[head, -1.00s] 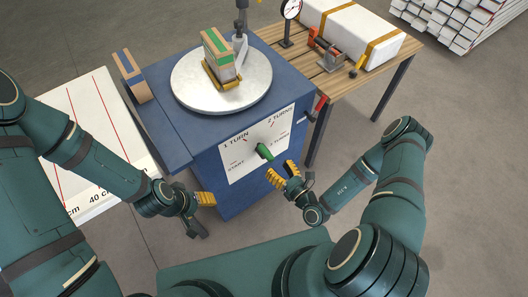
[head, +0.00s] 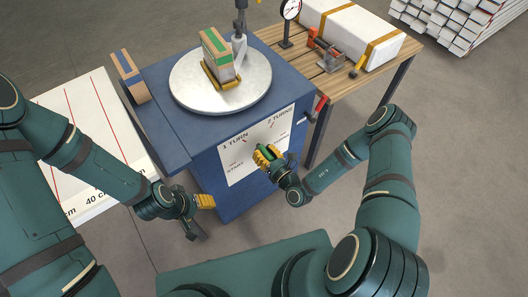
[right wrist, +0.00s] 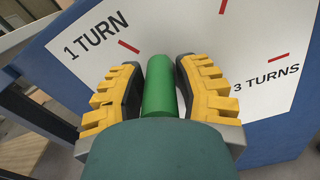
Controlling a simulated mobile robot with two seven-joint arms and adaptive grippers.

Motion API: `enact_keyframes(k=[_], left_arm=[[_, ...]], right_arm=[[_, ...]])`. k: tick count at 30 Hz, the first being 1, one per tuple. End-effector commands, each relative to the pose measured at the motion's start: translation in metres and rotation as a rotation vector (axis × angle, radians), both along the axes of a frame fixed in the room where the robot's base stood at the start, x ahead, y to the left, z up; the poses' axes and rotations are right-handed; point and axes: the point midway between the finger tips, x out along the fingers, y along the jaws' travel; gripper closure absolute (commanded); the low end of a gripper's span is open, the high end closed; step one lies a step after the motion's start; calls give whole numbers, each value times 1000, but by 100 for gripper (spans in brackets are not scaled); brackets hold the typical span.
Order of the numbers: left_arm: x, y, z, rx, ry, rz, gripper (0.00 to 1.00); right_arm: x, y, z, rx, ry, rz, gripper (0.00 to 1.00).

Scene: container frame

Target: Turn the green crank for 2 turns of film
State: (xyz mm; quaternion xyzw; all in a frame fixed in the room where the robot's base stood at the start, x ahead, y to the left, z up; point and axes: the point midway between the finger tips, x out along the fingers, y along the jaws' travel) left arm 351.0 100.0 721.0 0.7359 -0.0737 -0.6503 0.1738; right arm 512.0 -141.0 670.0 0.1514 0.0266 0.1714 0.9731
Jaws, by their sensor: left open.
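The green crank (head: 262,148) is on the white dial panel on the front of the blue cabinet (head: 180,130). In the right wrist view its round green handle (right wrist: 160,88) stands between the yellow-padded fingers of my right gripper (right wrist: 160,95). The fingers lie close against both sides of it, and my right gripper (head: 268,154) looks shut on it. The crank's base is mostly hidden. My left gripper (head: 202,207) is open and empty, low at the cabinet's front left corner.
The dial reads START, 1 TURN, 2 TURNS and 3 TURNS. A round turntable (head: 220,95) on the cabinet carries a box (head: 217,58) with a green stripe. A wooden table (head: 325,80) with a white wrapped package (head: 350,30) stands at right.

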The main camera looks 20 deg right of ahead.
Motion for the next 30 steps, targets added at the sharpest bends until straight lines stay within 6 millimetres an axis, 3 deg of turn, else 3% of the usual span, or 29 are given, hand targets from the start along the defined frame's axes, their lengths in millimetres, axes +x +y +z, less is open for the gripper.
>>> enact_keyframes(k=[1, 2, 30], left_arm=[[0, 0, 0, 0, 0, 0, 43], [0, 0, 0, 0, 0, 0, 43], [-1, 0, 4, 0, 2, -1, 43]], right_arm=[[0, 0, 0, 0, 0, 0, 90], [0, 0, 0, 0, 0, 0, 100], [4, -13, 3, 113, 40, -8, 100]])
